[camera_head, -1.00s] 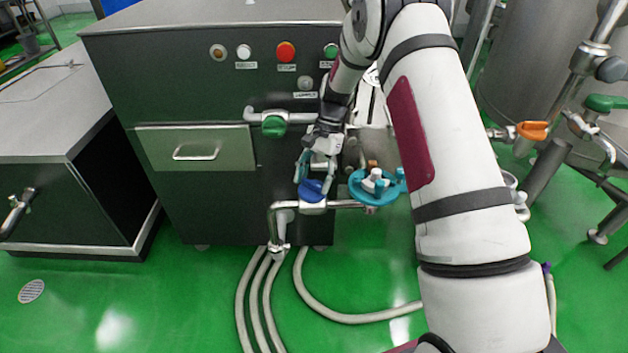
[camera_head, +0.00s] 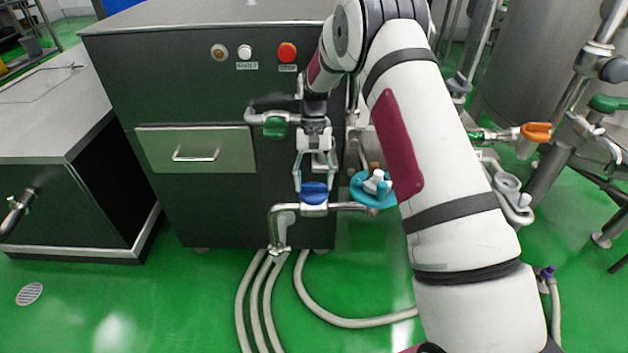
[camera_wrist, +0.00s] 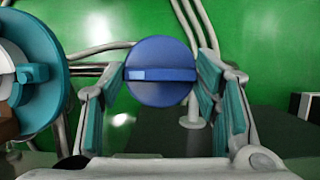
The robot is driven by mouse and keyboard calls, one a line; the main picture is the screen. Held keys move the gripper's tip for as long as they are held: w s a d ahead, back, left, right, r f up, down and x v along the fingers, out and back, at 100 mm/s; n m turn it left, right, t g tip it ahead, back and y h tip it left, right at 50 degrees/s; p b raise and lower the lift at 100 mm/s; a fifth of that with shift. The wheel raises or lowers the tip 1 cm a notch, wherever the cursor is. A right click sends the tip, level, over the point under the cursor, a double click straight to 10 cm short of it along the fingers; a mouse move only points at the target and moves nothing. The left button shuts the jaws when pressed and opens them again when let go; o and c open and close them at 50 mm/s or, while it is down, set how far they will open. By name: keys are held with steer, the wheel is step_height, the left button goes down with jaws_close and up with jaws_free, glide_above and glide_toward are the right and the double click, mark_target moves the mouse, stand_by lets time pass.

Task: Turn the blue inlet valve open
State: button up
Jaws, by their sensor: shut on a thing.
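The blue inlet valve (camera_head: 314,192) is a round blue knob on a metal pipe (camera_head: 346,206) low in front of the dark machine cabinet. My gripper (camera_head: 315,184) points down from above and is shut on the knob, one finger at each side. In the wrist view its teal-padded fingers (camera_wrist: 160,95) flank the knob left and right. The exact contact at the fingertips is hard to see there.
A teal round fitting (camera_head: 372,188) sits just right of the knob; it also shows at the left of the wrist view (camera_wrist: 42,62). A green-handled valve (camera_head: 274,127) is above left. Hoses (camera_head: 262,300) run down to the green floor. A drawer (camera_head: 196,149) is at left.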

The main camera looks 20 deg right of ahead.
stand_by(0.4)
steer(key=o, duration=1.1)
steer(key=shift+o, duration=0.2)
steer(key=v, duration=1.2)
steer(key=shift+r, duration=0.1)
